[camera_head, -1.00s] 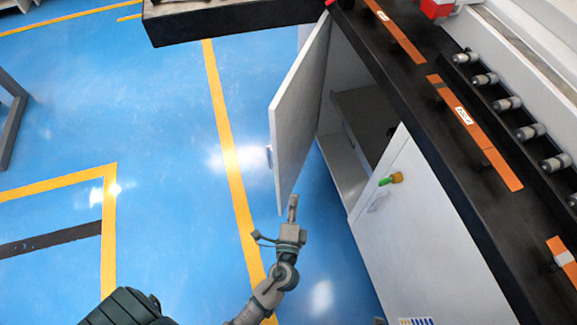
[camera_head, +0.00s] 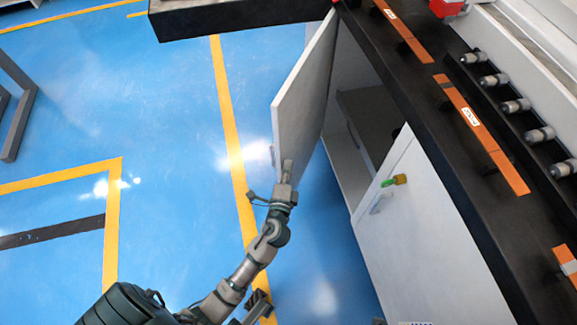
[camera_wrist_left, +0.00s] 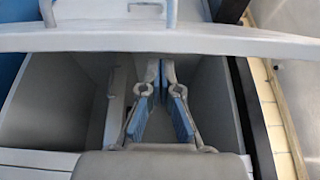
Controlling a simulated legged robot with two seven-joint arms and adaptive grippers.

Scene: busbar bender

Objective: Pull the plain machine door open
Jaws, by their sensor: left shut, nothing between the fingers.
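The plain machine door (camera_head: 303,95) is a white panel standing well open, swung out from the cabinet front. Its small handle (camera_head: 273,155) is at the edge on its outer face. My left gripper (camera_head: 287,166) is shut and empty, overlapping the lower free corner of the door. I cannot tell whether it touches. In the left wrist view, the fingers (camera_wrist_left: 155,88) with blue pads meet at their tips, just below a pale bar-like edge (camera_wrist_left: 230,40) that crosses the picture. A U-shaped handle (camera_wrist_left: 150,12) shows beyond that edge. My right gripper is out of view.
A second, closed white door (camera_head: 415,225) carries a handle and a key with a green and yellow tag (camera_head: 393,181). The dark machine top (camera_head: 440,150) holds orange bars and several rollers. Open blue floor (camera_head: 170,120) with yellow lines lies left of the door.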

